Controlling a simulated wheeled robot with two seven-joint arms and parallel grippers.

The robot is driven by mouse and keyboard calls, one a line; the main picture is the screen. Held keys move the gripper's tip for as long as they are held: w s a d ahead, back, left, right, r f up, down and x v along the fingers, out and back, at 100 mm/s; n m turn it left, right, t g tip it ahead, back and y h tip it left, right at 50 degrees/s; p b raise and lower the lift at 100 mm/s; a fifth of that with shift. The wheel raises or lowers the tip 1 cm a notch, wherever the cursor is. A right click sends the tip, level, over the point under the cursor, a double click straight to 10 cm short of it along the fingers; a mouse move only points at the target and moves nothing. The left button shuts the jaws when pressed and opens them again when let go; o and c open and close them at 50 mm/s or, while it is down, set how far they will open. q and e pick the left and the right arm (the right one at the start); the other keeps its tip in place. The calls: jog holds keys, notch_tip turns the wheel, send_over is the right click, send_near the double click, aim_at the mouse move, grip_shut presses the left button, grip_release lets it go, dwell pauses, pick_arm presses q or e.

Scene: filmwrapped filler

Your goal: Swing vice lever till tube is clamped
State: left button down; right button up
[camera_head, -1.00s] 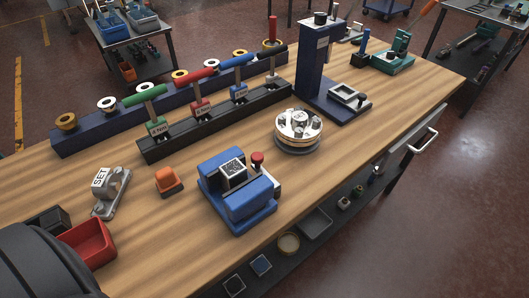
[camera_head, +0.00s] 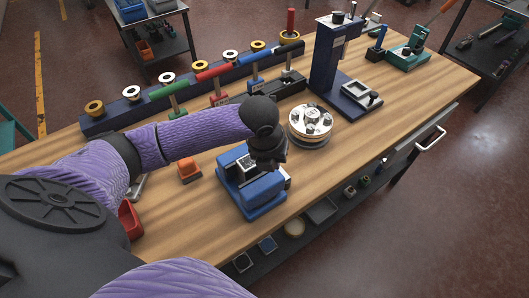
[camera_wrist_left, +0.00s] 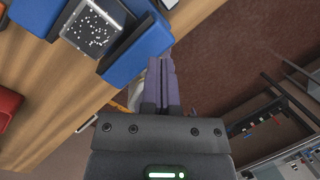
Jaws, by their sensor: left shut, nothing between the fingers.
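The blue vice (camera_head: 262,205) sits near the front edge of the wooden bench, with a speckled square-topped piece (camera_head: 246,164) between its jaws. In the left wrist view the vice (camera_wrist_left: 146,47) and the speckled top (camera_wrist_left: 94,27) lie at upper left. My left gripper (camera_head: 268,160) is over the vice's right side in the head view. Its purple fingers (camera_wrist_left: 161,66) are shut and empty, beside the vice's blue block. The red-knobbed lever is hidden behind my gripper, so contact with it cannot be told. My right gripper is not in view.
An orange block (camera_head: 188,170) and a red tray (camera_head: 130,221) stand left of the vice. A round silver fixture (camera_head: 310,122) is close at its right. Several coloured levers (camera_head: 213,70) and a dark blue press (camera_head: 328,60) stand behind. The bench's right front is clear.

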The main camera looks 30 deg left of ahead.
pick_arm(q)
jog(key=w+a+r+m, duration=0.2)
jog(key=a+m, duration=0.1)
jog(key=a, duration=0.2)
jog(key=shift+r+y, duration=0.3)
jog(key=shift+r, duration=0.1)
jog(key=shift+w, duration=0.1)
jog(key=b+x, duration=0.2)
jog(key=x, duration=0.8)
jog(key=shift+b, duration=0.3)
